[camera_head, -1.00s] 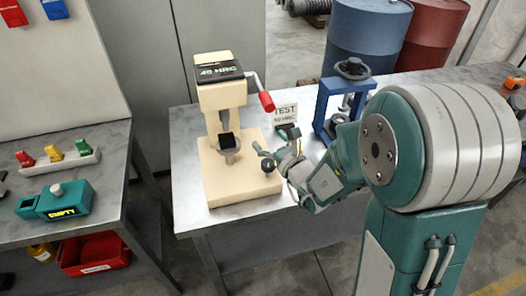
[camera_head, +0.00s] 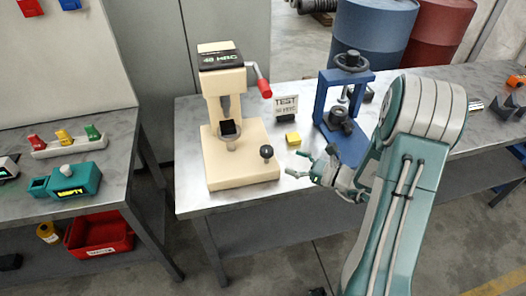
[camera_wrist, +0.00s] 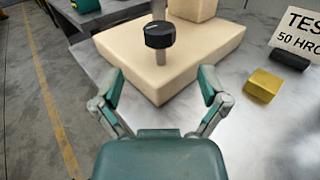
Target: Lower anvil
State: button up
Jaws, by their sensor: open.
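The cream hardness tester (camera_head: 240,172) stands on the metal bench. Its anvil (camera_head: 231,144) is a small round grey rest below the head, with a black block (camera_head: 228,127) on it. A black knob (camera_head: 266,152) on a short post rises from the right of the tester's base, and it also shows in the wrist view (camera_wrist: 160,35). My gripper (camera_head: 308,165) is open and empty, right of the knob and apart from it. In the wrist view my gripper (camera_wrist: 160,78) has its fingers spread either side of the base's near corner. The anvil is outside the wrist view.
A yellow block (camera_head: 293,139) and a "TEST 50 HRC" sign (camera_head: 287,108) stand right of the tester. A red-handled lever (camera_head: 264,88) hangs from its head. A blue press (camera_head: 327,105) stands further right. A side table (camera_head: 110,140) is at left, across a floor gap.

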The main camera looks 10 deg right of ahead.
aim_at(267, 149)
jog(key=x, duration=0.8)
jog(key=shift+w+a, duration=0.25)
jog(key=shift+a, duration=0.05)
jog(key=c, duration=1.1)
